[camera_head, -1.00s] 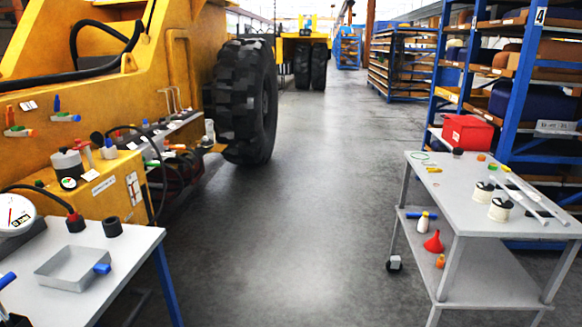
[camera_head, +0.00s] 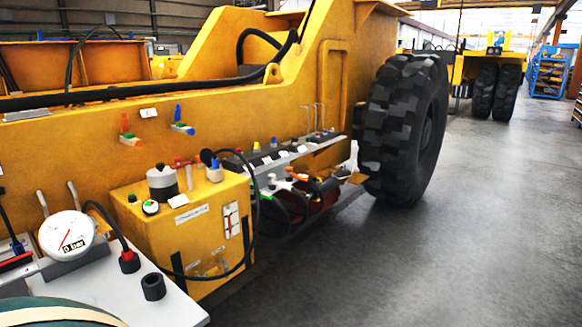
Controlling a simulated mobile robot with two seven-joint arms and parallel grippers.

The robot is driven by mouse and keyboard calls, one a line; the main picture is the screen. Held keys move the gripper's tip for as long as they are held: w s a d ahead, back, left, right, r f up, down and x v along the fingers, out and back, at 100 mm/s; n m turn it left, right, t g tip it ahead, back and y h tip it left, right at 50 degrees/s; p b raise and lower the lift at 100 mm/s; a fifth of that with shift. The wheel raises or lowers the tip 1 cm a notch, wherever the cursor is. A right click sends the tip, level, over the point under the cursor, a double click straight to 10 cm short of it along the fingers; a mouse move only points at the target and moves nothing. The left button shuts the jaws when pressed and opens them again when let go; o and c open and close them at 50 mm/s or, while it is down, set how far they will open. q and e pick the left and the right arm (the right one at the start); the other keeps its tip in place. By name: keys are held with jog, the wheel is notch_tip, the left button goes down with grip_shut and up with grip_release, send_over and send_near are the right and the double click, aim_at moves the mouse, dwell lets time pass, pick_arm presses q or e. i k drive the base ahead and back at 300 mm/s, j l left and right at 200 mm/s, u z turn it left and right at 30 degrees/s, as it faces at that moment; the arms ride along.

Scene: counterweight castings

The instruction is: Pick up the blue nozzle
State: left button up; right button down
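I cannot identify the blue nozzle with certainty in this view. Small blue parts show on the machine: a blue upright lever (camera_head: 178,112) on the yellow side wall and a blue-topped piece (camera_head: 214,163) on the yellow box. A dark rod with a blue part (camera_head: 18,248) stands at the left edge of the table. The grey tray with a blue piece at its edge, seen a second ago, is out of frame. Neither gripper is in view.
A grey table (camera_head: 185,308) at lower left holds a round gauge (camera_head: 67,233) and a black ring (camera_head: 153,286). A dark green rounded shape with a cream band (camera_head: 55,312) covers its front. A yellow box (camera_head: 190,235) and big tyre (camera_head: 403,130) stand behind. Floor (camera_head: 440,260) at right is clear.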

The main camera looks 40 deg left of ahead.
aim_at(216, 169)
jog(key=i+u, duration=0.4)
jog(key=i, duration=0.3)
jog(key=i+l+u, duration=0.25)
jog(key=i+u, duration=0.15)
jog(key=i, duration=0.3)
